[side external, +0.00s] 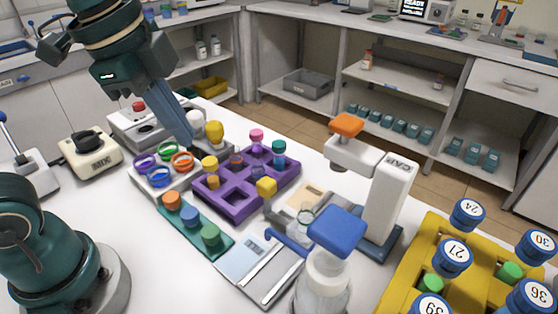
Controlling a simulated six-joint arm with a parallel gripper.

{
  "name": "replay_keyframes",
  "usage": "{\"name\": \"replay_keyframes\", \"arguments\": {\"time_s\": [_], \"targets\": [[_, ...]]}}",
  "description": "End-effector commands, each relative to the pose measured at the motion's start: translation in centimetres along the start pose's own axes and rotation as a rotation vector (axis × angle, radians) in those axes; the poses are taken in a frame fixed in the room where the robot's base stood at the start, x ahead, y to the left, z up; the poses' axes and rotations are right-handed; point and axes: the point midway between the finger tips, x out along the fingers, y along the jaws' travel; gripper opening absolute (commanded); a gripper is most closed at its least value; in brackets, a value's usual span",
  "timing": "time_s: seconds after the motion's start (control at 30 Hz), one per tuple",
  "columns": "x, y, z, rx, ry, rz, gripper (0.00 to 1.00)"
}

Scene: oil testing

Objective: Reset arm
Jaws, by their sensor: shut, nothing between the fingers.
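My gripper (186,137) is at the upper left, at the end of the dark teal arm. Its long blue-grey fingers point down and are shut with nothing between them. The fingertips are just behind a white block with coloured rings (170,175) and left of a yellow-topped piece (214,133). Whether they touch anything there cannot be told. My arm's base is at the lower left.
A purple rack (235,206) holds several capped vials. A teal strip (188,236), a white device with an orange top (388,195), a blue-capped bottle (325,285) and a yellow rack (408,262) stand nearby. A mixer (90,150) is at left.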

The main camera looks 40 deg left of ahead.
Motion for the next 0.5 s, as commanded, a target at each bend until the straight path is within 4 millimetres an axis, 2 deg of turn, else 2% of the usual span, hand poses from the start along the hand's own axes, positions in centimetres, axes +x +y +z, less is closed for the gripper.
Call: {"name": "replay_keyframes", "arguments": {"time_s": [0.1, 0.23, 0.4, 0.5], "targets": [[-0.1, 1.5, 2.0, -0.243, 0.041, -0.065, 0.0], [0.9, 3.1, 3.8, -0.536, 0.091, -0.111, 0.0], [2.6, 4.5, 5.0, -0.833, 0.126, -0.116, 0.0], [3.2, 4.7, 5.1, -0.937, 0.131, -0.108, 0.0]]}}
